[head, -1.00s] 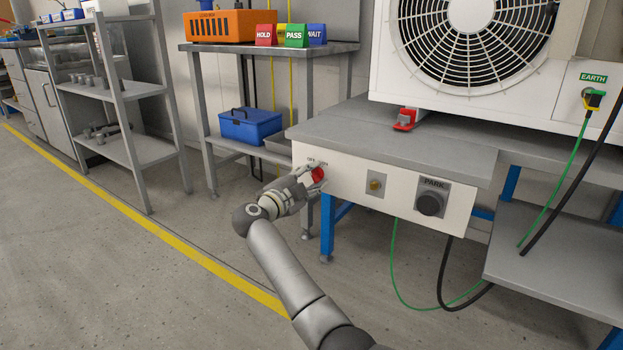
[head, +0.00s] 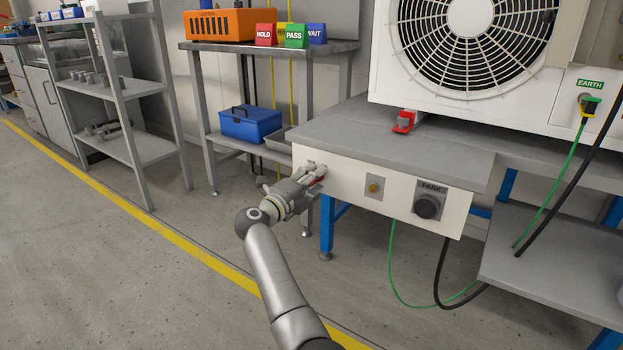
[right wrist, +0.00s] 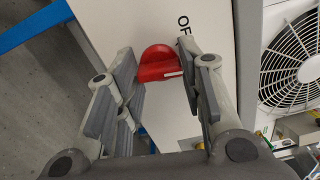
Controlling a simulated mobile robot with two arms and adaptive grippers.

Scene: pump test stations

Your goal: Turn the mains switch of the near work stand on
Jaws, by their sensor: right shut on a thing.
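The near work stand has a white front panel (head: 340,192). Its mains switch is a red rotary knob with a white mark, seen clearly in the right wrist view (right wrist: 158,62). In the head view only a sliver of red shows behind the fingers. The letters "OF" show beside the knob in the wrist view; the rest of the label is hidden. My right gripper (head: 315,172) is at the panel's left end, its fingers on either side of the knob and shut on it. Which position the knob is in, I cannot tell. My left gripper is not in view.
The same panel carries a brass-coloured button (head: 374,188) and a black PARK knob (head: 428,206). A fan unit (head: 470,60) stands on the grey worktop. Green and black cables hang below. A shelf with a blue toolbox (head: 250,124) stands behind; the floor at left is clear.

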